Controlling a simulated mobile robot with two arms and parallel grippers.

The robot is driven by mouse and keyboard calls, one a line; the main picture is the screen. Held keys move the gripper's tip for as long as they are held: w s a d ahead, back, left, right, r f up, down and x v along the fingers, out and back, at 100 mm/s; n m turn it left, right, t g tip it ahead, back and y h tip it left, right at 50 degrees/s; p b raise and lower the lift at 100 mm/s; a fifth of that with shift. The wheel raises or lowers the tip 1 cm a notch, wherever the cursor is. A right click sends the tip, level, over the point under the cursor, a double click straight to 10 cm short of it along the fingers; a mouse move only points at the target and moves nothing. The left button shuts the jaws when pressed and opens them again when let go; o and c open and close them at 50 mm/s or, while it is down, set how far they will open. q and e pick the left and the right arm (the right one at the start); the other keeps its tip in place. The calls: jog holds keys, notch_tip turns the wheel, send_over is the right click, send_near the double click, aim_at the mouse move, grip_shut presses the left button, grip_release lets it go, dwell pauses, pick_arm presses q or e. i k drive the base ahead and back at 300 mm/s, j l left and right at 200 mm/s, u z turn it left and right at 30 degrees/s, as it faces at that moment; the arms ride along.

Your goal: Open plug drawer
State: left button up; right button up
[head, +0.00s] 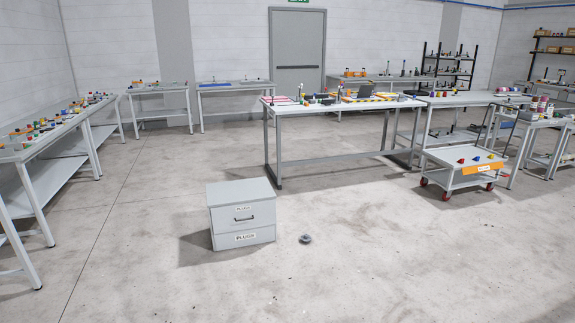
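A small light-grey drawer cabinet (241,214) stands on the concrete floor, a little left of the middle in the head view. Its upper drawer front (243,218) has a dark handle (244,219) and a label above it. The lower front (244,238) carries a label reading "PLUGS". Both fronts look closed, flush with the cabinet. Neither of my grippers is in view.
A small dark object (305,239) lies on the floor right of the cabinet. A long workbench (330,157) stands behind it. A cart with red wheels (465,165) is at right, and benches (42,150) line the left. The floor in front is clear.

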aim_at(252, 214)
jog(key=i, duration=2.6)
